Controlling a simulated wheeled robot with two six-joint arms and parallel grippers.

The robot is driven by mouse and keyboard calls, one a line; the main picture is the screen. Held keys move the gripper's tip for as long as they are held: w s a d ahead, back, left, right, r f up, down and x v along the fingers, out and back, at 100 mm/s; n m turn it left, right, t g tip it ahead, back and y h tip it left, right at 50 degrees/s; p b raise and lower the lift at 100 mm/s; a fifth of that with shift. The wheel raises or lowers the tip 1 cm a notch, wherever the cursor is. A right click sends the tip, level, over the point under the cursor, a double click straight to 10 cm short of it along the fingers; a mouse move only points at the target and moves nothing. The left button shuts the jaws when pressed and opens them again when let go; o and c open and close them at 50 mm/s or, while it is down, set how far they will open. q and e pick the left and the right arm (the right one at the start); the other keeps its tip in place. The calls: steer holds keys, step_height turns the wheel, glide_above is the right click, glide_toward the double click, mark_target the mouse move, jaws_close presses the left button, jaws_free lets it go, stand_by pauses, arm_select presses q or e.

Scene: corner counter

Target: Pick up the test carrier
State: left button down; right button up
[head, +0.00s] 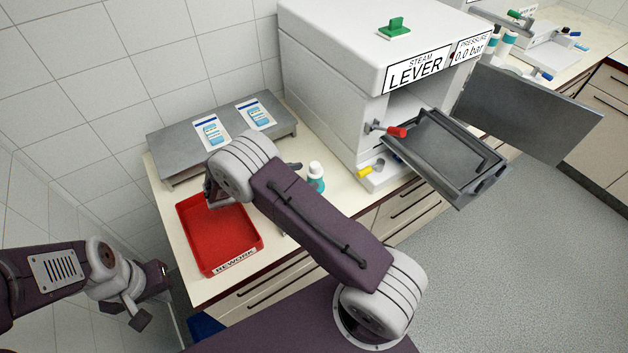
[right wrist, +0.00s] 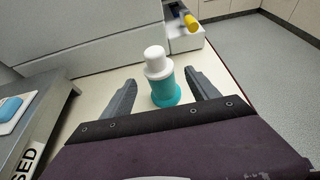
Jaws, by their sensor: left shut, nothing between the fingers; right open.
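The likely test carrier, a small teal bottle with a white cap (head: 316,178), stands upright on the cream counter, left of the steam unit. In the right wrist view the bottle (right wrist: 164,90) stands between the spread fingers of my right gripper (right wrist: 160,80), with gaps visible at both sides. My right gripper is open; in the head view its wrist hides most of it, with one finger showing left of the bottle. My left gripper (head: 150,297) is shut and empty at lower left, away from the bottle.
A red REWORK tray (head: 185,235) lies at the counter's front. A grey raised shelf (head: 180,163) bears two blue-white packets. The steam unit (head: 330,70) has its door (head: 535,110) open and a metal tray (head: 440,140) jutting out. Red and yellow handles (head: 366,171) project near the bottle.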

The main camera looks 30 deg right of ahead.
steer(key=p+x, duration=0.1)
steer(key=x, duration=0.3)
steer(key=shift+d, duration=0.3)
steer(key=shift+d+f, duration=0.2)
steer(key=c, duration=1.4)
steer(key=shift+c, duration=0.2)
step_height(320, 180, up, 10)
steer(key=shift+r, duration=0.1)
steer(key=shift+a, duration=0.1)
